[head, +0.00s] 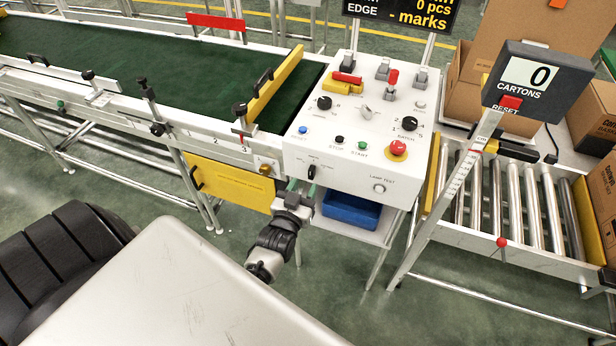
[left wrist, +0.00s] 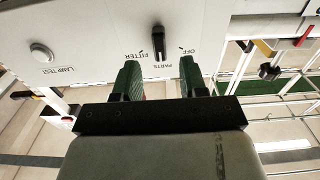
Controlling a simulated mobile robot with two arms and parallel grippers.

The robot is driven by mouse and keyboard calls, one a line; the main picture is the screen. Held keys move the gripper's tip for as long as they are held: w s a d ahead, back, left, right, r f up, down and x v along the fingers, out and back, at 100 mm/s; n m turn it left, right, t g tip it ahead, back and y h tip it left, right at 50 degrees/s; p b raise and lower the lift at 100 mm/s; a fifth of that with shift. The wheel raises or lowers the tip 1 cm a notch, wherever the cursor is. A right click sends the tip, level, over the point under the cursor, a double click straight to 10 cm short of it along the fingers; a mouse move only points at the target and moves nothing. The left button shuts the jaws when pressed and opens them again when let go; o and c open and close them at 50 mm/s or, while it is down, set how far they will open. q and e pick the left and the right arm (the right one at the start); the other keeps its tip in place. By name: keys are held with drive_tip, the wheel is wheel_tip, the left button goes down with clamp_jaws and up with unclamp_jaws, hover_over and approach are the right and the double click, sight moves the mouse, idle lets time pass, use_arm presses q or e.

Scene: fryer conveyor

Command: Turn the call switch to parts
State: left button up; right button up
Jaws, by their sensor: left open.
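The call switch is a black rotary knob (head: 311,172) on the front face of the white control box (head: 300,147). In the left wrist view, the knob (left wrist: 158,42) stands upright in the picture, in line with the PARTS label below it. FITTER is to its left and OFF to its right. Which end of the knob is its pointer is not clear. My left gripper (head: 301,189) is open just below the knob. In the left wrist view, its green fingers (left wrist: 158,80) lie either side of the knob's line, tips apart from it.
A lamp test button (head: 379,187) is right of the switch on the same face. A yellow panel (head: 229,183) is left of my gripper, and a blue bin (head: 350,209) sits on a shelf below the box. A red emergency stop (head: 397,149) is on top.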

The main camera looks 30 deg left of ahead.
use_arm(q)
drive_tip(key=v, duration=0.6)
drive_tip(key=shift+s, duration=0.35)
drive_tip(key=s+d+f+m+g+h, duration=0.1)
drive_tip(key=s+d+f+g, duration=0.2)
drive_tip(key=f, duration=0.5)
drive_tip(key=s+d+f+m+g+h, duration=0.1)
drive_tip(key=s+d+f+g+h, duration=0.15)
drive_tip(key=f, duration=0.55)
drive_tip(key=s+d+f+m+g+h, duration=0.15)
drive_tip(key=s+f, duration=0.25)
drive_tip(key=f, duration=0.4)
drive_tip(key=s+f+m+g, duration=0.1)
drive_tip(key=s+f+g, duration=0.3)
drive_tip(key=s, duration=0.8)
drive_tip(key=s+f+g, duration=0.5)
drive_tip(key=s+f, duration=0.4)
drive_tip(key=s, duration=0.3)
drive_tip(key=shift+a+m+y, duration=0.3)
drive_tip(key=shift+a+m, duration=0.05)
drive_tip(key=shift+a, duration=0.05)
drive_tip(key=shift+s, duration=0.15)
